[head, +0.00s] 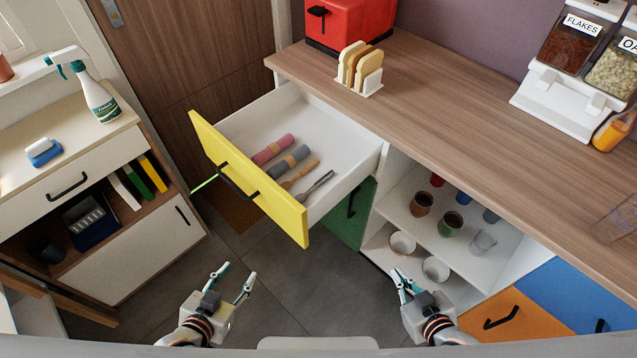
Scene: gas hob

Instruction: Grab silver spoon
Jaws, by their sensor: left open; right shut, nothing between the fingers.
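The silver spoon is not clearly identifiable. A grey metal utensil (316,188) lies in the open drawer (345,150), near its right side; its head looks more like a fork or spoon, too small to tell. A wooden utensil (300,174) lies to its left. Rolled pink (272,150) and grey (289,161) cloths lie further left. The yellow drawer front (245,185) has a black handle. My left gripper (233,271) is open and empty, in front of and below the drawer. My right gripper (401,276) is shut and empty, in front of the open shelves.
Bowls, cups and a glass stand on the shelves (450,238) at the right. The counter (440,100) holds a red toaster (350,22), a toast rack (360,70) and food dispensers (580,70). A spray bottle (98,98) stands on the left cabinet. Floor between is clear.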

